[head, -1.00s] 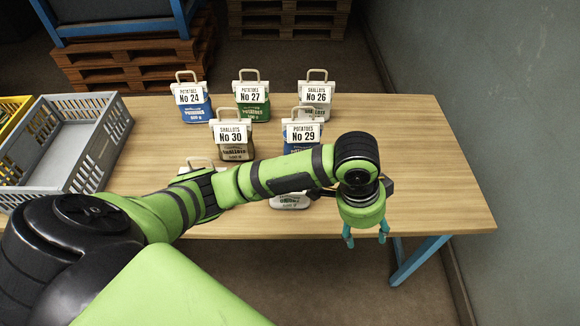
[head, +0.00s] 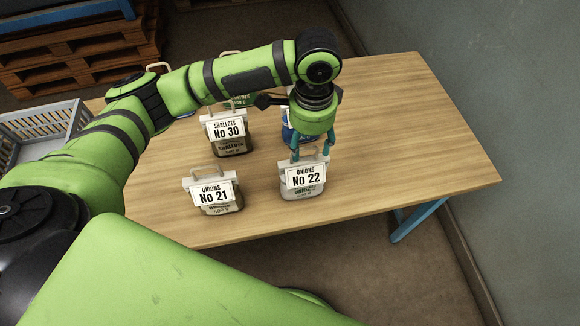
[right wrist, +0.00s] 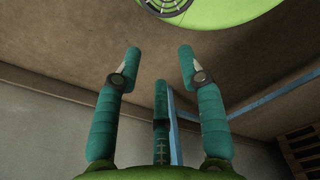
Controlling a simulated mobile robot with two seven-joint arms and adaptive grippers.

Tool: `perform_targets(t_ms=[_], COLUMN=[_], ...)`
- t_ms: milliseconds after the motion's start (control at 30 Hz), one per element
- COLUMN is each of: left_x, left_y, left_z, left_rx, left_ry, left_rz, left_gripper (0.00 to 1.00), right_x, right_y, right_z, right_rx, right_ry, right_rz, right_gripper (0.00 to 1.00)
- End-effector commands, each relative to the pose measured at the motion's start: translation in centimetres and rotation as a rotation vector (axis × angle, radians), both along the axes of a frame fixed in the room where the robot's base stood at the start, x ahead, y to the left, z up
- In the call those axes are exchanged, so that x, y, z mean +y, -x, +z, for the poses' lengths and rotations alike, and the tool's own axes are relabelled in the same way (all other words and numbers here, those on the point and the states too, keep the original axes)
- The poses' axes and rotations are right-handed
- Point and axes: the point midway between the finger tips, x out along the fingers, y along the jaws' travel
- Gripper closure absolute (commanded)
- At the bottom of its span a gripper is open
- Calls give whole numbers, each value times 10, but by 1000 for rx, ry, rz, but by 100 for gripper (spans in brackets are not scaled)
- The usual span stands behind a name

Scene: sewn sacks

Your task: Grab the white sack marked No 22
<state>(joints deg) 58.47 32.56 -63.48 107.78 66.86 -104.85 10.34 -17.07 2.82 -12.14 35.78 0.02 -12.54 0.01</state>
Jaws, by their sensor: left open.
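The white sack marked No 22 (head: 303,180) stands upright near the front edge of the table, its label reading Onions. My left gripper (head: 311,152) is open, with its teal fingers pointing down at the top of this sack, around where its handle is. The fingers partly hide the handle, and I cannot tell whether they touch it. My right gripper (right wrist: 155,62) shows in the right wrist view with its teal fingers spread and nothing between them. It is not in the head view.
Sack No 21 (head: 213,194) stands to the left of No 22. Sack No 30 (head: 228,131) is behind, and a blue sack (head: 287,132) is mostly hidden behind my gripper. A grey crate (head: 40,122) is at the left. The table's right side (head: 420,140) is clear.

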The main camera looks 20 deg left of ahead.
Motion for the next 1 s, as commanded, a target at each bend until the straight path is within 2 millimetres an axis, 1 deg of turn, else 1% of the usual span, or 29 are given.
perform_targets(t_ms=[33,100,200,267,367,433,600,700,733,767,800,867,900,1000], left_x=[1,3,7,10,10,10,10,10,10,10,10,10,10,10], left_y=[1,2,4,6,6,6,5,5,5,5,5,5,5,5], left_z=[-4,-11,-23,-32,-48,-55,-61,-61,-61,-61,-61,-61,-61,-61], left_rx=[3,4,6,6,3,2,-1,-1,-1,-1,-1,-1,-1,-1], left_ry=[-3,-2,-5,-5,-3,-2,-2,-2,-2,-2,-2,-2,-2,-2], left_rz=[1,2,3,4,3,1,0,0,0,0,0,0,0,0], left_gripper=[42,42,42,42,42,42,42,42,46,58,74,98,100,100], right_x=[-13,-28,-41,-44,-43,-37,-20,-17,-17,-17,-18,-19,-20,-23], right_y=[1,2,2,3,3,3,4,4,4,4,4,4,4,4], right_z=[3,6,13,18,20,21,21,21,21,21,21,21,21,21], right_rx=[1,3,7,7,7,8,9,8,8,8,8,8,8,8], right_ry=[18,35,53,58,56,47,26,22,22,22,23,25,26,30], right_rz=[0,-2,-5,-4,-4,-5,-4,-2,-1,-1,-1,0,0,0], right_gripper=[60,60,60,60,60,60,60,60,60,60,60,60,60,60])
